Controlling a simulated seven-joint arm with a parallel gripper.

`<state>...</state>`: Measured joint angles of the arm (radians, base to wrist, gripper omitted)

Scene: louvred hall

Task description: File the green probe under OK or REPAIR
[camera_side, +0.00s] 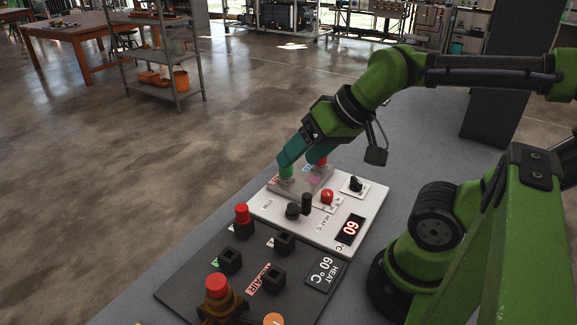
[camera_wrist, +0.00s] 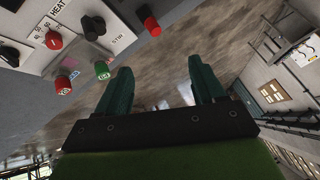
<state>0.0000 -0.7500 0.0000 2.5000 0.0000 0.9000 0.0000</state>
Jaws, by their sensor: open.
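My gripper (camera_side: 303,160) is open over the far end of the pale control panel (camera_side: 265,207). In the wrist view its two teal fingers (camera_wrist: 159,66) stand wide apart with nothing between them. A green-topped piece (camera_side: 286,172) is by the left finger in the side view; the wrist view shows it (camera_wrist: 102,69) outside the fingers. I cannot tell whether it is the probe or a button. A red-topped piece (camera_wrist: 63,85) is beside it. The dark board (camera_side: 185,290) has black square sockets (camera_side: 229,260) and a red REPAIR label (camera_side: 258,280). The OK label is not readable.
A red-topped piece (camera_side: 241,214) stands upright on the dark board. Another red-topped piece with a brass body (camera_side: 217,285) is at the near edge. The panel carries a red knob (camera_side: 327,197), a black knob (camera_side: 356,184) and a display reading 60 (camera_side: 350,229).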

